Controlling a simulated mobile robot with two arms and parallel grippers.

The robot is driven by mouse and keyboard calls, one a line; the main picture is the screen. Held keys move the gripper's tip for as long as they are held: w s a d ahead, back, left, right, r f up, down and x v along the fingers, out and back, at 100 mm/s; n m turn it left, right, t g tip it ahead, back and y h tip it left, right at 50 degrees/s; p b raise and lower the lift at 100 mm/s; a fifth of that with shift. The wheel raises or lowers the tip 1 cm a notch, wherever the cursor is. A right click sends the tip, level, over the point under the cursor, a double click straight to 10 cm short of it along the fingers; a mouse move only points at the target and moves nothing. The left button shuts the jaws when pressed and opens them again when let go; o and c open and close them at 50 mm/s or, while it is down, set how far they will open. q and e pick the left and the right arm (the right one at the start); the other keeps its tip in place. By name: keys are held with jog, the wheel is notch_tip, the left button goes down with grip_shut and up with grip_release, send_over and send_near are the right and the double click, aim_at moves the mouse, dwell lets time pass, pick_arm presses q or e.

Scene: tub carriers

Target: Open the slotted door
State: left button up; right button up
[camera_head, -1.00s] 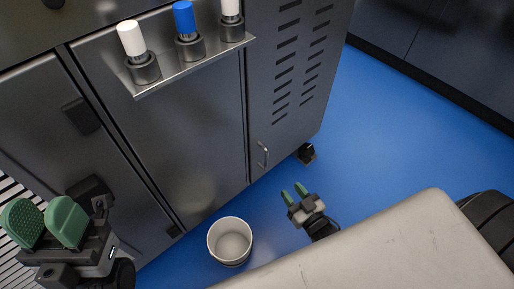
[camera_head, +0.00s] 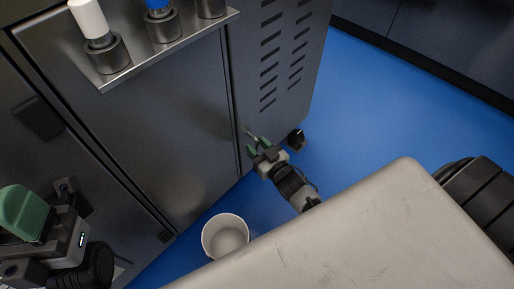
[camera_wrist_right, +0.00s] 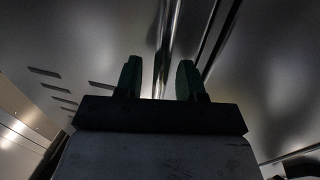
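The slotted door (camera_head: 268,88) is a dark grey cabinet panel with rows of dark slots, and it looks closed. Its metal handle (camera_head: 248,132) is mostly hidden by my right gripper (camera_head: 258,146), which is at the door's lower left part. In the right wrist view, the green fingers of that gripper (camera_wrist_right: 159,80) are apart. The bright vertical handle bar (camera_wrist_right: 165,45) lines up between them; whether it is within their grasp I cannot tell. My left gripper (camera_head: 22,213) is at the lower left edge, with only one green finger clearly visible.
A white bucket (camera_head: 225,236) stands on the blue floor (camera_head: 370,115) before the cabinet. A metal shelf (camera_head: 170,48) with holders and white and blue cylinders juts out above the neighbouring door. A black caster (camera_head: 297,139) is under the cabinet's right corner. Floor to the right is clear.

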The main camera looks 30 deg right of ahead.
jog(key=shift+w, duration=0.2)
jog(key=shift+c, duration=0.2)
grip_shut()
jog(key=shift+s, duration=0.1)
